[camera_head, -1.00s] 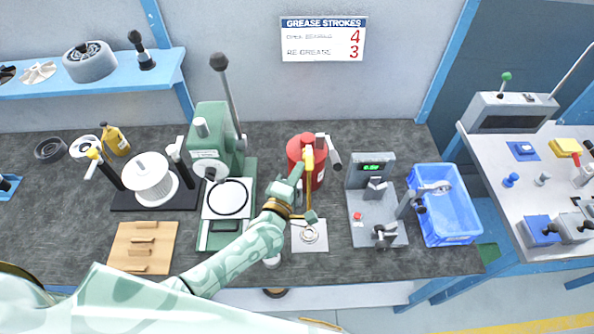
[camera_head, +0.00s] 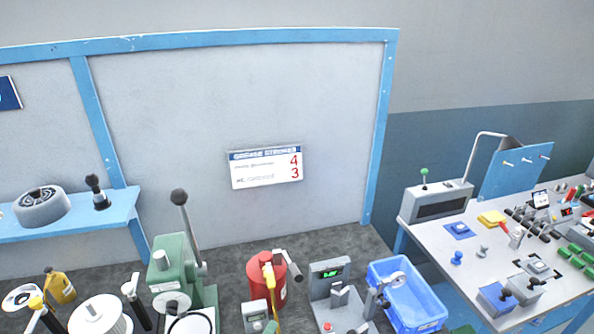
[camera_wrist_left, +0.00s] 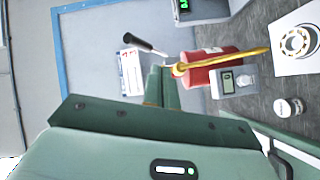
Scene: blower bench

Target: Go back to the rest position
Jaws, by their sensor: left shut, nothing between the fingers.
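My left gripper (camera_wrist_left: 162,82) shows in the left wrist view as two dark green fingers, closed together with nothing between them. In that view its fingers point toward the wall, with the red grease pump (camera_wrist_left: 212,68) and its yellow nozzle (camera_wrist_left: 240,57) beyond and to the right. In the head view the left arm is almost wholly out of the picture below the bottom edge. There the red pump (camera_head: 282,285) stands on the bench behind the small grey display box (camera_head: 256,314). My right gripper is in neither view.
The green press (camera_head: 172,270), the grey gauge stand (camera_head: 328,290) and the blue bin (camera_head: 412,300) stand along the bench. A blue shelf (camera_head: 70,218) juts from the wall at left. A white side table (camera_head: 440,232) is at right. The front of the bench is out of view.

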